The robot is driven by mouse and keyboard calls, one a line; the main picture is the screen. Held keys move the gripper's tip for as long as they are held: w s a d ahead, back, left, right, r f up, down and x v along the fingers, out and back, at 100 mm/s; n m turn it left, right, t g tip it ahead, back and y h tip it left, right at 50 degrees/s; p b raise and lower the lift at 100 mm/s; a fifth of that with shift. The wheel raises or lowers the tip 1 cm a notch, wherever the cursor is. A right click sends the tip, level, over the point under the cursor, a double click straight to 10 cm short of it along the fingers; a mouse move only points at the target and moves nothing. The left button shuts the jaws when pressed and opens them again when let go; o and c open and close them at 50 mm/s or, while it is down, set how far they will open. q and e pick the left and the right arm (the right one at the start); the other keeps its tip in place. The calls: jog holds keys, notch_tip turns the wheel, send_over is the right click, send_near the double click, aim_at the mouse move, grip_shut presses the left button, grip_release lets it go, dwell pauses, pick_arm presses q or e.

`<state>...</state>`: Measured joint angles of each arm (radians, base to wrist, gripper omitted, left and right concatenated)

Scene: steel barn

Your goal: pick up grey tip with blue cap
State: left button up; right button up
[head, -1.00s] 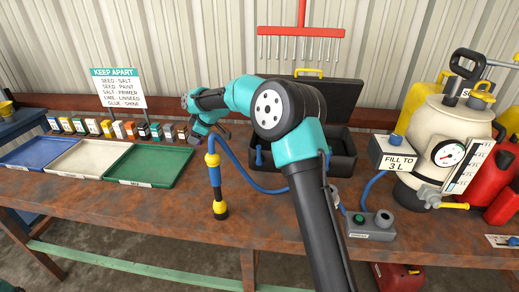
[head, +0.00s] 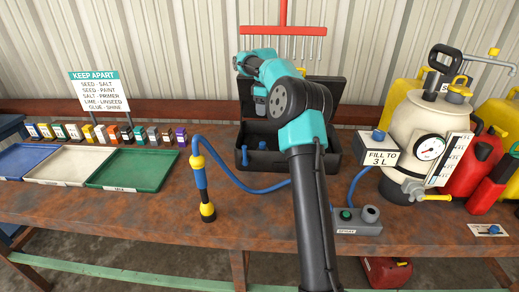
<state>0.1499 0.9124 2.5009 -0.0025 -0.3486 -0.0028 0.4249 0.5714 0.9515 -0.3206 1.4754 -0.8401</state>
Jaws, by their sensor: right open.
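Small blue-topped pieces (head: 244,155) stand at the left of the open black case (head: 325,172) on the bench. One of them could be the grey tip with the blue cap, but they are too small to tell any grey part. My right gripper (head: 261,114) hangs over the back left of the case, above and apart from these pieces. It is open, and I see nothing held in it. My own upper arm covers part of the case. My left gripper is not in view.
A cream tank (head: 415,125) and grey box (head: 357,219) stand right. Coloured trays (head: 130,169) lie left. The bench front is mostly clear.

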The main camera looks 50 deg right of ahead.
send_over(263, 142)
jog(key=f, duration=1.1)
jog(key=shift+s+a+f, duration=0.1)
jog(key=shift+s+f, duration=0.1)
jog(key=shift+f, duration=0.45)
jog(key=shift+w+a+f, duration=0.1)
jog(key=shift+w+f, duration=0.05)
jog(key=shift+f, duration=2.45)
jog(key=c, duration=0.9)
jog(key=shift+r, duration=0.1)
